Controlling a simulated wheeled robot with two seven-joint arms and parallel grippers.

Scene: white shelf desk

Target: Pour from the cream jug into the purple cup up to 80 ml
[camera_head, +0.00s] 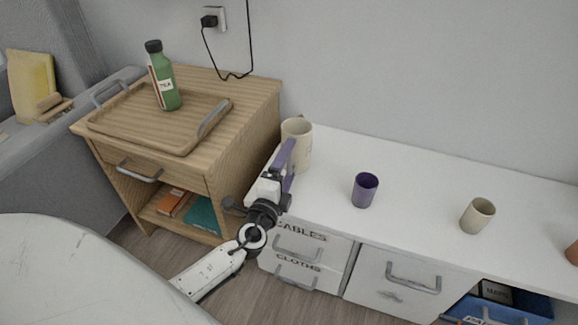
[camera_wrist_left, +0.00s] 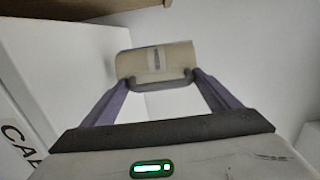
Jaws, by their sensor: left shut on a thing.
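The cream jug (camera_head: 302,131) stands upright at the left end of the white desk. It also shows in the left wrist view (camera_wrist_left: 130,66), between the fingertips. My left gripper (camera_head: 288,160) is at the jug's front side, shut on its grey handle (camera_wrist_left: 163,84); the fingers hide part of the jug in the head view. The purple cup (camera_head: 365,190) stands upright on the desk, to the right of the jug and apart from it. The jug's contents are not visible. My right gripper is not in view.
A beige cup (camera_head: 477,215) stands right of the purple cup, and an orange-brown item (camera_head: 572,253) sits at the right edge. A wooden cabinet (camera_head: 255,100) with a tray (camera_head: 190,146) and green bottle (camera_head: 166,90) stands left. Desk between jug and purple cup is clear.

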